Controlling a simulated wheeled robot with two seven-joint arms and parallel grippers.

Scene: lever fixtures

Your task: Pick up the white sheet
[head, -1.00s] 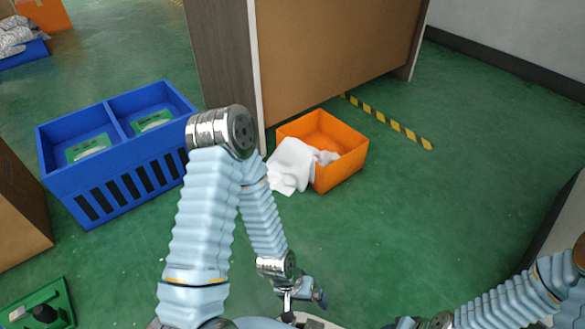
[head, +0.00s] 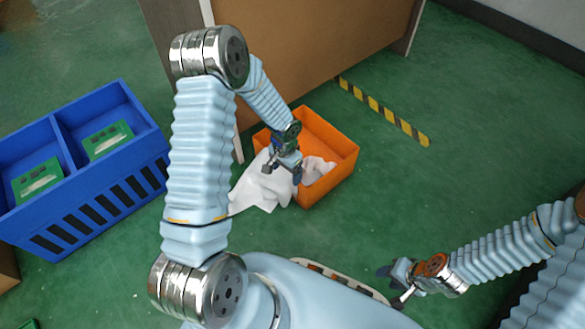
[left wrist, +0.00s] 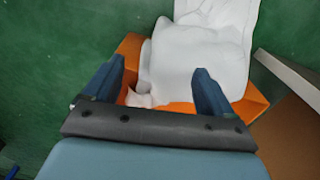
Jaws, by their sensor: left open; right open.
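The white sheet (head: 262,187) is crumpled and hangs over the left side of an orange bin (head: 335,178), with part of it lying inside. My left gripper (head: 283,172) is above the sheet at the bin's left edge. In the left wrist view, its two fingers (left wrist: 155,88) are apart, with the sheet (left wrist: 205,55) beyond and partly between them and the orange bin (left wrist: 130,48) below. I cannot tell whether the fingers touch the sheet. My right gripper (head: 393,285) is open and empty at the lower right, well away from the bin.
A blue two-compartment crate (head: 110,188) with green boards inside stands at the left. A brown panel (head: 320,50) stands close behind the bin. Yellow-black tape (head: 385,112) runs along the green floor, and the floor right of the bin is clear.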

